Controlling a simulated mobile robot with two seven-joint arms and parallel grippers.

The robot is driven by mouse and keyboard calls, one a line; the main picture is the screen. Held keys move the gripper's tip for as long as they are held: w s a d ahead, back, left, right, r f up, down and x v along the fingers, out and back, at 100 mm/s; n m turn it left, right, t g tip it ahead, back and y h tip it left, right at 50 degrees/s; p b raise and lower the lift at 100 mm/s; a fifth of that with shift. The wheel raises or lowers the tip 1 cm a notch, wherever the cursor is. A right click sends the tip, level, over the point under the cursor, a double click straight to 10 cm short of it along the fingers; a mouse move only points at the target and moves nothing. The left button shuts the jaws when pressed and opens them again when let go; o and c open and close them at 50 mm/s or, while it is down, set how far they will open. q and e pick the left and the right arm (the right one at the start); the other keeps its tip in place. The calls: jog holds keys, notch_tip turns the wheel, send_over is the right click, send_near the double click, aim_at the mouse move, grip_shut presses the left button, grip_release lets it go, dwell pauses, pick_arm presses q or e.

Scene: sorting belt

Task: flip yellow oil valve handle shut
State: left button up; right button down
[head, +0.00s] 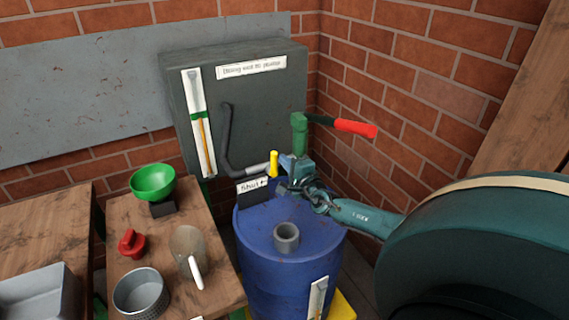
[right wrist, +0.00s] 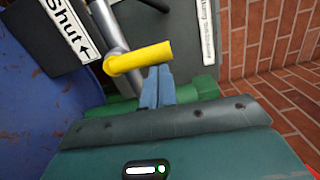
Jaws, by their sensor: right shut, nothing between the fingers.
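The yellow valve handle (head: 274,163) stands roughly upright at the back of the blue drum (head: 258,235), beside a "Shut" sign (head: 252,187) with an arrow. In the right wrist view the yellow handle (right wrist: 138,58) lies across the picture, in front of a grey pipe. My right gripper (head: 287,160) reaches in from the right over the drum. Its blue fingers (right wrist: 160,72) are shut and empty, with their tips right at the yellow handle's end; I cannot tell whether they touch it. The valve body is largely hidden. My left gripper is not in view.
A green pump (head: 299,132) with a red-gripped lever (head: 356,128) rises behind my right gripper. A grey cabinet (head: 245,95) and brick walls close off the back. A wooden table (head: 213,275) at left holds a green bowl (head: 152,182), a red knob and a jug.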

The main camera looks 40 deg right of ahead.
jog(key=shift+s, duration=0.1)
dwell(0.4)
jog(key=s+a+p, duration=0.1)
jog(key=s+a, duration=0.1)
jog(key=s, duration=1)
jog(key=shift+s+a+p, duration=0.25)
jog(key=shift+s+p, duration=0.05)
jog(key=shift+s, duration=0.1)
jog(key=s+a+f+m+g+h, duration=0.25)
jog(key=s+a+m+g, duration=0.3)
jog(key=m, duration=1.15)
jog(key=s+a+f+m+g+h, duration=0.2)
jog(key=s+a+f+m+g, duration=0.3)
jog(key=m, duration=1.2)
jog(key=s+a+r+m+g+y, duration=0.35)
jog(key=s+a+m+y, duration=0.55)
jog(key=a+m, duration=0.55)
jog(key=w+a+f+t+y, duration=0.2)
jog(key=w+a+f+t, duration=0.2)
jog(key=a+f+t, duration=0.2)
notch_tip(320, 180, down, 2)
jog(key=shift+w+a+f+t, duration=0.1)
jog(key=shift+w+a+t, duration=0.05)
jog(key=shift+w+t, duration=0.3)
